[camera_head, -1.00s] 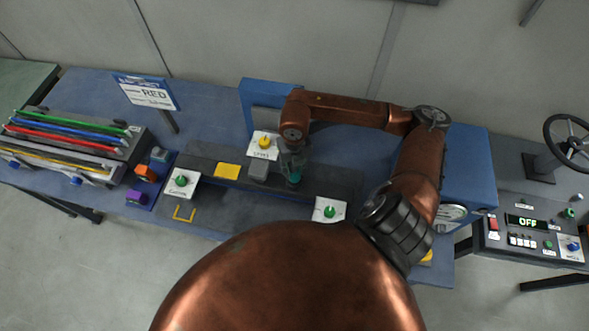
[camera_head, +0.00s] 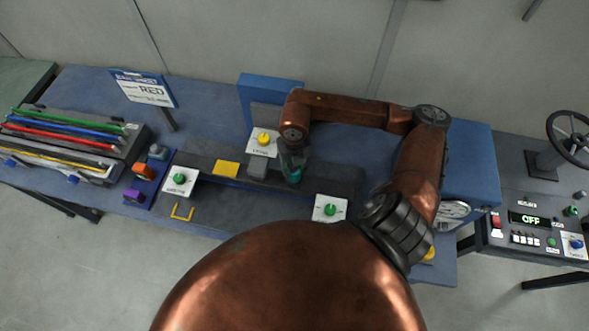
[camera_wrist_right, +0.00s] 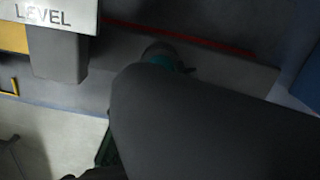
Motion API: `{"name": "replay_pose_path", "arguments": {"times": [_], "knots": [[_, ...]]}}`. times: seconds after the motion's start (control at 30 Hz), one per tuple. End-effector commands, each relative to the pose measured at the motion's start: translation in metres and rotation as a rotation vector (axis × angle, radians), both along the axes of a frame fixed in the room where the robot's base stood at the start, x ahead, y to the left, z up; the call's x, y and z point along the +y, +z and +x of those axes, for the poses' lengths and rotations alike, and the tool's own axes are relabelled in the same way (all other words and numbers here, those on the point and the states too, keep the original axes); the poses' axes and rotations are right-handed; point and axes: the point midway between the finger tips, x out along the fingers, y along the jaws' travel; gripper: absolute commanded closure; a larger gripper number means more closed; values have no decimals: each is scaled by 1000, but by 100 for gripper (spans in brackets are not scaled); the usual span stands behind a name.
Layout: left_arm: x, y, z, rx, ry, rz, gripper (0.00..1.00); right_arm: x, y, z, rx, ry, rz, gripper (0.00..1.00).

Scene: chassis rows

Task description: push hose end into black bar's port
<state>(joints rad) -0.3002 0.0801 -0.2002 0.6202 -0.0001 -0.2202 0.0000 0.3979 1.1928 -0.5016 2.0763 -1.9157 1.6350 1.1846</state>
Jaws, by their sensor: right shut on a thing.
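The black bar (camera_head: 335,182) lies lengthwise on the blue bench and also shows in the right wrist view (camera_wrist_right: 225,68). My right gripper (camera_head: 292,170) points down at the bar, just right of a grey block. It is shut on a small teal piece (camera_head: 294,177), apparently the hose end. In the right wrist view the teal piece (camera_wrist_right: 160,60) shows against the bar, partly behind a large dark shape. The port is hidden, and I cannot tell whether the piece is in it. My left gripper is not in view.
The grey block (camera_head: 257,167) and a yellow-knobbed card (camera_head: 263,142) stand close left of the gripper. Green-knobbed cards flank it (camera_head: 180,181) (camera_head: 330,209). A rack of coloured rods (camera_head: 65,140), a RED sign (camera_head: 145,90) and a control panel (camera_head: 530,225) stand farther out.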

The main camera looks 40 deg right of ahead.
Motion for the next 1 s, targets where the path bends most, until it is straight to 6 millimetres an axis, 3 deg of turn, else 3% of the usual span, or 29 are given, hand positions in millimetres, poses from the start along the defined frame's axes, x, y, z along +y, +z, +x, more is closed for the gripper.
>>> {"name": "replay_pose_path", "arguments": {"times": [0.03,0.07,0.33,0.67,0.77,1.0], "knots": [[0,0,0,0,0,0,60,0,-2,-1,3,0,0,100],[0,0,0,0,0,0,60,0,-2,-1,3,0,0,70],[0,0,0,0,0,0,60,0,-1,-1,2,0,0,52],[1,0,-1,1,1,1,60,0,2,0,1,0,-1,52],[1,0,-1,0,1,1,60,0,13,0,0,0,0,52],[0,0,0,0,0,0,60,0,61,1,-3,1,-1,52]]}}
